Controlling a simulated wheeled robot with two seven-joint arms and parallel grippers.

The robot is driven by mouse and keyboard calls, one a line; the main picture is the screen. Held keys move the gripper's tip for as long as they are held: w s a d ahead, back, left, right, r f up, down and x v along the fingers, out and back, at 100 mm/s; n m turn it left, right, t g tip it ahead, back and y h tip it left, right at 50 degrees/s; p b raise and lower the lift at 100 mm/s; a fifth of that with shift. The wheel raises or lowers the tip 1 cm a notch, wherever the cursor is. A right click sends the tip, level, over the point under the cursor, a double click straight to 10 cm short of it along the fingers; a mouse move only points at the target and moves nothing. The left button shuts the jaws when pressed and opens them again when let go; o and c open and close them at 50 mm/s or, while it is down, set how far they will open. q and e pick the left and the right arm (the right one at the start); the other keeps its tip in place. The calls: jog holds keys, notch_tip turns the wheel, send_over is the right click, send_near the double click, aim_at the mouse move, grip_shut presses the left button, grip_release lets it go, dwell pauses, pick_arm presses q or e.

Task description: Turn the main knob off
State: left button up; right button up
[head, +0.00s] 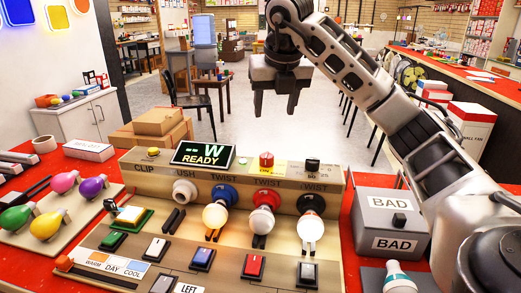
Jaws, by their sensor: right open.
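A beige test panel (140,167) stands on the red table in the lower middle. On its top ledge are a red knob (266,160) on a yellow label and a small black knob (312,164) to its right. I cannot read which one is marked as main. A lit display (203,154) on the panel reads "W READY". My right gripper (275,106) is open and empty, pointing down. It appears above and beyond the panel's top ledge, apart from both knobs. My left gripper is not in view.
White bulbs (215,217) stand before the panel's coloured sockets, with rocker switches (253,267) in front. Coloured bulbs (46,224) lie on a tray at left. A grey "BAD" box (372,222) stands at right. Cardboard boxes (150,138) are behind the panel.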

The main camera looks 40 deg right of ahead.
aim_at(267, 155)
jog(key=x, duration=1.5)
jog(key=shift+a+f+b, duration=0.1)
jog(key=shift+f+b, duration=0.05)
jog(key=shift+b, duration=0.2)
jog(key=c, duration=1)
